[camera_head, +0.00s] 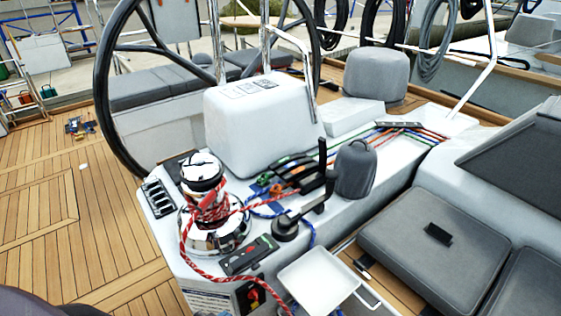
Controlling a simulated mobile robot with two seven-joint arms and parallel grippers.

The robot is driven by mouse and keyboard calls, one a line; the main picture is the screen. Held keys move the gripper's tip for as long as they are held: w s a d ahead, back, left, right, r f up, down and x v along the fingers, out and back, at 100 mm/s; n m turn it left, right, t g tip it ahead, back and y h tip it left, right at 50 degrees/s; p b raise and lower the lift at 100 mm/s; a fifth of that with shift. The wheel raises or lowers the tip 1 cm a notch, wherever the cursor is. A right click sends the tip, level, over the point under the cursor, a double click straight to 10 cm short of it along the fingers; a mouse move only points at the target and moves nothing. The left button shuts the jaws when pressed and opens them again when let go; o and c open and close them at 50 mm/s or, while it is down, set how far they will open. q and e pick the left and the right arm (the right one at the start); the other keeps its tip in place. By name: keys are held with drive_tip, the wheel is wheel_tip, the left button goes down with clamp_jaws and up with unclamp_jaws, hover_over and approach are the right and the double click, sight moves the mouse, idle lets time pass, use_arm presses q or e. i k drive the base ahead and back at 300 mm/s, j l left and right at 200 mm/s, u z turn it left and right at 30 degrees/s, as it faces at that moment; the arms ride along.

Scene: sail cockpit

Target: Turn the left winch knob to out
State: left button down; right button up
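A chrome winch (203,180) with red-and-white rope wrapped around it stands on the white cockpit console. To its right is a black round-based fitting (285,226) with a handle rising to the right. A dark panel with green and red marks (248,255) lies in front of the winch. A small dark panel with red and yellow details (250,296) is on the console's front face, partly crossed by the rope. I cannot tell which part is the left winch knob or how it is set. Neither gripper is in view.
A white tray (318,281) sits at the console's front right. A black steering wheel (101,105) stands behind left. Grey seat cushions (430,250) are at right. The teak deck (35,200) at left is mostly clear. A switch panel (158,197) lies left of the winch.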

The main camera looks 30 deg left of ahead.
sight(254, 293)
drive_tip(key=u, duration=1.1)
